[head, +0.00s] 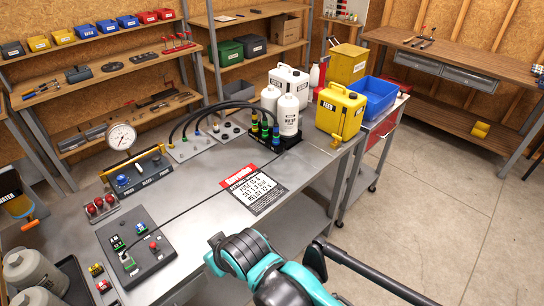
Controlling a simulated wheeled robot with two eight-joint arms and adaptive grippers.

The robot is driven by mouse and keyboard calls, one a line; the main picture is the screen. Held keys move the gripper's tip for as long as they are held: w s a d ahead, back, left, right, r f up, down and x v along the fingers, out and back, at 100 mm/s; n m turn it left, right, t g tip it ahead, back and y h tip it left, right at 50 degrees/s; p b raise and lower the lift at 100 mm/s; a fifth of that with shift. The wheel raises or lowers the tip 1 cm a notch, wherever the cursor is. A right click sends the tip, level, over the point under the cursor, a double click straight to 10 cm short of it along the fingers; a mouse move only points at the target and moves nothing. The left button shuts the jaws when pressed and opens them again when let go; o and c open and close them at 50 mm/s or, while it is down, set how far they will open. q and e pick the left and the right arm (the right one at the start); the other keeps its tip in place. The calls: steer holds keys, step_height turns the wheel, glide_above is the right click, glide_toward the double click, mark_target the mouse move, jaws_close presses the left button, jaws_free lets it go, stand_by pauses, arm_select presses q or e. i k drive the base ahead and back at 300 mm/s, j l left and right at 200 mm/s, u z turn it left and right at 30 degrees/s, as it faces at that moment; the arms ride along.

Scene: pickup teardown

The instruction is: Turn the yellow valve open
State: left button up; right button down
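On the workbench, a panel (137,177) with a pressure gauge (121,136) carries a blue knob (122,180) and a small yellow part (102,176) at its left end. The yellow part may be a valve handle; its turn position is too small to read. A yellow FEED jug (341,110) stands at the bench's right end, with a small yellow tap-like part (337,144) low at its front. I cannot tell which yellow part is the valve. Teal and dark arm links of mine show at the bottom centre, away from both parts. No gripper fingertips are visible.
A black block with hoses (274,132) and white bottles (289,115) stand at the bench's back right. A printed sign (254,189) lies mid-bench. A switch panel (137,246) sits front left. A blue bin (374,96) is on the side cart. The bench's middle is mostly bare.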

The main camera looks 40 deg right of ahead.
mark_target(337, 137)
steer(key=z, duration=2.1)
steer(key=i+l+z, duration=0.1)
steer(key=i, duration=0.4)
steer(key=i+l+z, duration=0.15)
steer(key=i+l, duration=0.15)
steer(key=i, duration=0.15)
